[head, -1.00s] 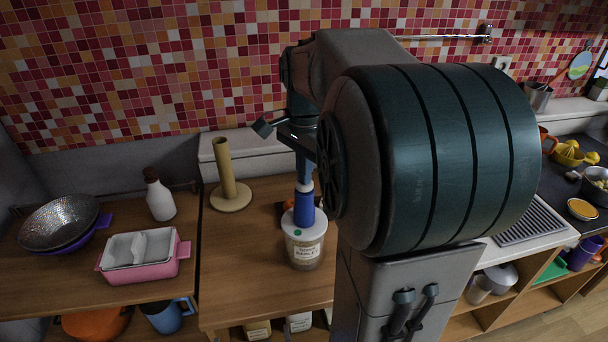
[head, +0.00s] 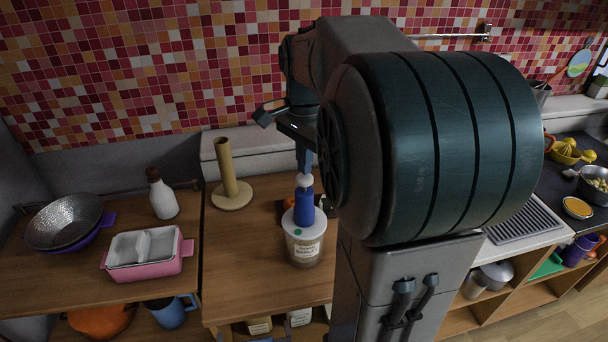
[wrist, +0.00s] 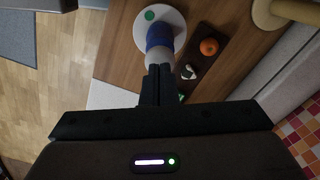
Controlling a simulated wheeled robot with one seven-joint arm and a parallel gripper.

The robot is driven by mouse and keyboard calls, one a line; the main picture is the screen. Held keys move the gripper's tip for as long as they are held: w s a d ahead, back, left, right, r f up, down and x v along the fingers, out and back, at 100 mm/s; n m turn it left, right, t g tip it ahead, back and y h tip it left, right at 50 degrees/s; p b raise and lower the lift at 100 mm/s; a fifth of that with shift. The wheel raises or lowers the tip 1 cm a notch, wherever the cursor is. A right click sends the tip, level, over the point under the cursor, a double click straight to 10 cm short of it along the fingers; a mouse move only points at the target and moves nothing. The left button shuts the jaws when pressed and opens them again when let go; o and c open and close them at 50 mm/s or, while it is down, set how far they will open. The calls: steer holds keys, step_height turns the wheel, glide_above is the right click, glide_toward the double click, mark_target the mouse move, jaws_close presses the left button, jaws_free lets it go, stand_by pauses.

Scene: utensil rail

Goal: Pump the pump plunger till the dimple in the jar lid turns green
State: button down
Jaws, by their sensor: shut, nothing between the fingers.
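The jar (head: 304,250) stands on the wooden counter with a barley label and a white lid. The dimple (wrist: 149,15) in the lid (wrist: 126,26) shows green in the wrist view. The pump (head: 304,208) is a blue cylinder standing upright on the lid, with a white rounded plunger top (head: 304,181). My gripper (head: 304,170) is shut and empty, pointing down right above the plunger top. Its fingertips also show in the wrist view (wrist: 157,70), at the white top. I cannot tell whether they touch it.
A dark tray (wrist: 196,65) with an orange item lies beside the jar. A wooden paper-towel stand (head: 231,190) is behind left. A white bottle (head: 161,197) and a pink dish (head: 147,262) stand on the left counter. Counter left of the jar is clear.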

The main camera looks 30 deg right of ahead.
step_height(320, 180, up, 6)
steer(key=p, duration=0.5)
stand_by(0.5)
steer(key=s+a+f+n+t, duration=0.3)
steer(key=s+a+f+n, duration=0.3)
steer(key=s+a+n, duration=0.6)
steer(key=n, duration=0.3)
steer(key=shift+s+f+t, duration=0.2)
steer(key=shift+s+t, duration=0.15)
steer(key=shift+t, duration=0.05)
steer(key=shift+s, duration=0.1)
